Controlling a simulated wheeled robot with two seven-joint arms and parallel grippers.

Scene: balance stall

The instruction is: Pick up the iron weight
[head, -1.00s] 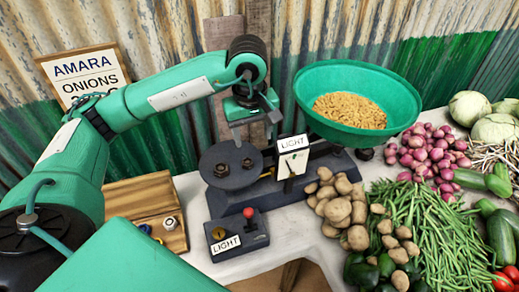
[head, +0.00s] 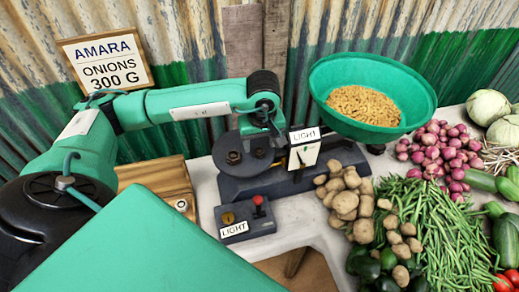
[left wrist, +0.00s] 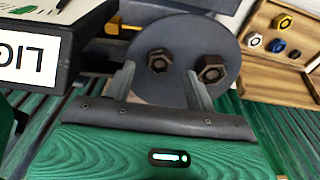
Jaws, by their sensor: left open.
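Two dark brown hexagonal weights sit on the round dark pan (head: 228,171) of the balance, one at left (head: 234,157) and one at right (head: 258,152). Both look like iron; I cannot tell which one is meant. In the left wrist view one weight (left wrist: 159,61) lies ahead, between the lines of my fingers, and the other (left wrist: 211,69) lies just beyond the right finger's tip. My left gripper (head: 261,138) is open and empty, low over the pan, and partly hides it in the head view. My right gripper is not in view.
A wooden weight box (head: 158,178) stands left of the balance; the left wrist view shows several weights in it. A control box (head: 246,222) with a red knob is in front. The green bowl (head: 415,97), potatoes (head: 345,203) and other vegetables are to the right.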

